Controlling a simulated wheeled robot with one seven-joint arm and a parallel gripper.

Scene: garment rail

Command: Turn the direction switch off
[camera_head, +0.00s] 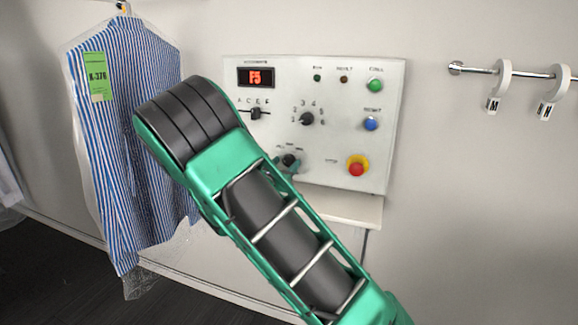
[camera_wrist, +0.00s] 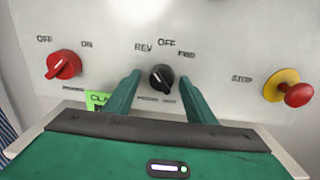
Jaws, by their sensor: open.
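The direction switch (camera_wrist: 161,78) is a black rotary knob on the pale panel, with REV to its left, OFF above and FWD to its right in the wrist view. A small pale mark on the knob seems to lie toward the REV side. My gripper (camera_wrist: 160,80) is open, with one green finger on each side of the knob. I cannot tell whether either finger touches it. In the head view the knob (camera_head: 289,160) shows low on the panel, beside my arm, which hides most of the gripper.
A red power knob (camera_wrist: 63,65) sits left of the switch, and a red stop button (camera_wrist: 297,95) on a yellow base sits right. The control panel (camera_head: 330,90) also carries a selector knob (camera_head: 306,119) and a blue button (camera_head: 371,124). A bagged striped shirt (camera_head: 125,130) hangs left.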

